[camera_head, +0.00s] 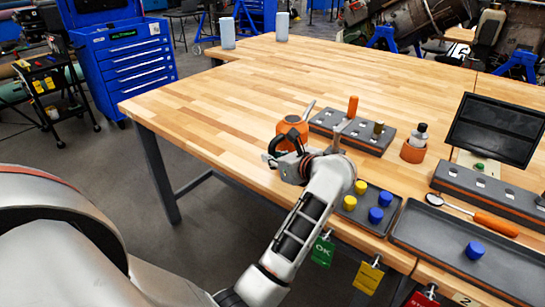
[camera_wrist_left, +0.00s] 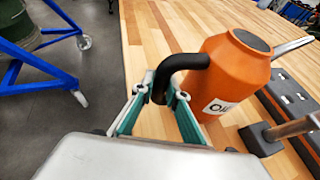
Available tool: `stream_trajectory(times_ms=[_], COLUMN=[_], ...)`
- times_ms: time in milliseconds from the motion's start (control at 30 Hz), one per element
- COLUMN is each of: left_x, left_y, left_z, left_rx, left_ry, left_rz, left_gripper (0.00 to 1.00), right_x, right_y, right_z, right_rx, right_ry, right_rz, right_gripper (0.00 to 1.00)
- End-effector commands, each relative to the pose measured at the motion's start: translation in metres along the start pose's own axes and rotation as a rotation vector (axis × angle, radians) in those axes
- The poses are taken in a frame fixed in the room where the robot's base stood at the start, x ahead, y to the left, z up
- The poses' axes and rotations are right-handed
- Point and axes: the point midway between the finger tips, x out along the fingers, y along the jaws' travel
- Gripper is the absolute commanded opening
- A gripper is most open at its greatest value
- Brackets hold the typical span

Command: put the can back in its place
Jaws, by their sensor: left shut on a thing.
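The can is an orange oil can (camera_head: 291,128) with a dark handle and a thin spout, at the front left edge of the wooden table in the head view. In the left wrist view, the can (camera_wrist_left: 232,75) stands upright with a partly visible label. My left gripper (camera_head: 283,158) is shut on the can's black handle; in the wrist view its fingertips (camera_wrist_left: 164,92) close around the handle's lower end. Whether the can's base touches the table is unclear. My right gripper is not in view.
A grey rack (camera_head: 341,130) with pegs lies right beside the can. A small tray (camera_head: 379,191) with yellow and blue caps is nearer me. A tablet (camera_head: 490,128) stands at right.

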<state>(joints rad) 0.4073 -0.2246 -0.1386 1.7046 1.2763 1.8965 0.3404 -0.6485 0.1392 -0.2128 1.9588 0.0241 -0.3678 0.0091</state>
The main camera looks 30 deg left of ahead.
Motion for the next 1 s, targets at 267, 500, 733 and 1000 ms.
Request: stream_trajectory(times_ms=[267,500,733,1000], left_x=[0.0018,0.0016,0.002,-0.0012], left_y=[-0.0001,-0.0001,0.0001,-0.0001], left_z=[-0.0038,-0.0034,-0.0046,-0.0041], left_rx=[-0.002,-0.001,0.0,0.0], left_ry=[-0.002,-0.001,0.001,0.001], left_rz=[0.0,0.0,0.0,0.0], left_gripper=[0.0,0.33,0.39,0.39], right_x=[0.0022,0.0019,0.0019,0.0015], right_y=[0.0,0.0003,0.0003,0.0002], right_z=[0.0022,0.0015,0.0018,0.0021], right_rx=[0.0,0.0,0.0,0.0], right_ry=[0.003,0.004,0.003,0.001], right_rz=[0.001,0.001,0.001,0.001], right_gripper=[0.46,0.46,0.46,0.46])
